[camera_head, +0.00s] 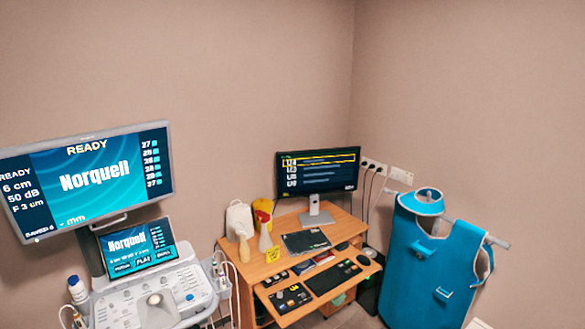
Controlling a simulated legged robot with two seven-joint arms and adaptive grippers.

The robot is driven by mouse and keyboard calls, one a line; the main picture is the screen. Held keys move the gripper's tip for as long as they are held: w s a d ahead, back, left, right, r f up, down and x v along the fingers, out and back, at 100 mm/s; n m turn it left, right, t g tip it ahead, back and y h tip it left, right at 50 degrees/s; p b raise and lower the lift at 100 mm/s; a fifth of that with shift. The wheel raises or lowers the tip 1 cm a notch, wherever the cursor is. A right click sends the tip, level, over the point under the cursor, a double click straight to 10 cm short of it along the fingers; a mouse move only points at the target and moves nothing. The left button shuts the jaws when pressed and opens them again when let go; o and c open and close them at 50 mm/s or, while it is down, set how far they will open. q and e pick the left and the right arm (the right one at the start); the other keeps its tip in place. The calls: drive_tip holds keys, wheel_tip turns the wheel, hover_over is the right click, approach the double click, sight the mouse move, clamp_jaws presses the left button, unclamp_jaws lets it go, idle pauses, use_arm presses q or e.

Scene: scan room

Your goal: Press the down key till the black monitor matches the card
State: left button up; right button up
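The black monitor (318,185) stands on the wooden desk in the corner. Its dark screen shows a list with a yellow outline around the top row; the text is too small to read surely. A small yellow card (272,254) is at the desk's left front; its marking is not readable. A black keyboard (333,278) lies on the pull-out shelf. A dark key box (290,298) with a few keys lies left of it. I cannot tell which key is the down key. Neither of my grippers is in view.
An ultrasound machine (155,300) with a large screen (95,182) reading "Norquell" stands at left. A yellow-red container (262,212), a white jug (239,217) and bottles crowd the desk's left. A blue apron (425,270) hangs on a rack at right, close to the desk.

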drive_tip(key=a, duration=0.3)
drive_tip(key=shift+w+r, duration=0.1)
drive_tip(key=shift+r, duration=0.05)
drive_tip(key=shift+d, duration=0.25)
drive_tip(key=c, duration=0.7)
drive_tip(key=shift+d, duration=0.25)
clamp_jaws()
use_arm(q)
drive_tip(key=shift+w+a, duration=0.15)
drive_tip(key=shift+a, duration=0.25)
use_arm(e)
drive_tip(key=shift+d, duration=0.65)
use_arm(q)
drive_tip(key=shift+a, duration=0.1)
